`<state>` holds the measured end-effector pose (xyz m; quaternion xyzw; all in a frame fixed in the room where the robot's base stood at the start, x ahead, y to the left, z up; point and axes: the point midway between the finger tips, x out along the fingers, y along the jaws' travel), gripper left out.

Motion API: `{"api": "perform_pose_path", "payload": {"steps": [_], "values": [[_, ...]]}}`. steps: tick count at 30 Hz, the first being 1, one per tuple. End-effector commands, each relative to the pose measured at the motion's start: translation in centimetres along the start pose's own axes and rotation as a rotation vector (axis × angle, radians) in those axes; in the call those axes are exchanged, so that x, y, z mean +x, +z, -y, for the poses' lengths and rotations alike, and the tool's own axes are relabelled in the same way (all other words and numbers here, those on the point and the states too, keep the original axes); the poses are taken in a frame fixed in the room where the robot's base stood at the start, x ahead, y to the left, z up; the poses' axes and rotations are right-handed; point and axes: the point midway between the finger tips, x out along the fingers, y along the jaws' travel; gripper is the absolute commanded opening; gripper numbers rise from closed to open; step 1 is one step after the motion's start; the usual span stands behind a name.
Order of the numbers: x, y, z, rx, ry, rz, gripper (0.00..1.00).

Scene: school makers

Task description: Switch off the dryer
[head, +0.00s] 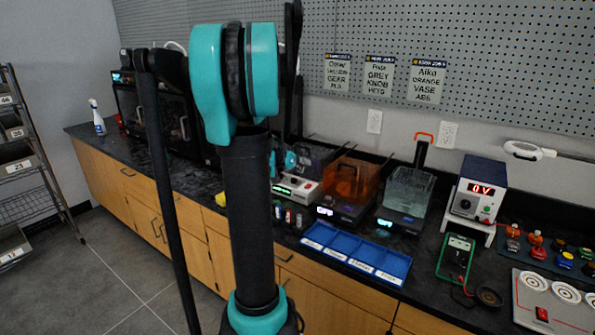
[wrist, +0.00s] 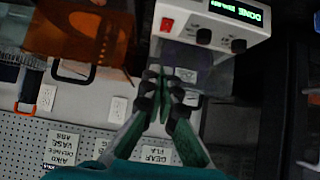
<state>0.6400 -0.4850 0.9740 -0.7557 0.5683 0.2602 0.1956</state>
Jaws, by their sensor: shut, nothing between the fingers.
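The dryer appears to be the white box with a lit green display reading "DONE" (wrist: 225,25), seen upside down at the top of the wrist view. Its front has a red switch (wrist: 167,25) and two dark knobs. In the head view the dryer (head: 297,188) stands on the counter, partly hidden behind my arm. My gripper (wrist: 170,76) is shut and empty. In the wrist view its fingertips show just below the red switch in the picture, apart from it; the depth gap is unclear. In the head view my arm largely hides the gripper.
An orange-covered machine (head: 351,181) and a clear-covered one (head: 406,192) stand to the dryer's right. A blue tray (head: 347,253) lies in front. A power supply reading 0 V (head: 478,188) stands further right. A pegboard wall (head: 450,60) rises behind the counter.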

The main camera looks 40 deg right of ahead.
Motion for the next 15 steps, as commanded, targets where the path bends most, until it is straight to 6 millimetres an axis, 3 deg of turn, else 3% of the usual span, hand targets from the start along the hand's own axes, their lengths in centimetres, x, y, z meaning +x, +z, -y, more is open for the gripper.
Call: {"api": "perform_pose_path", "payload": {"steps": [15], "values": [[8.2,0.7,0.1,0.0,-0.001,0.0,0.0]]}}
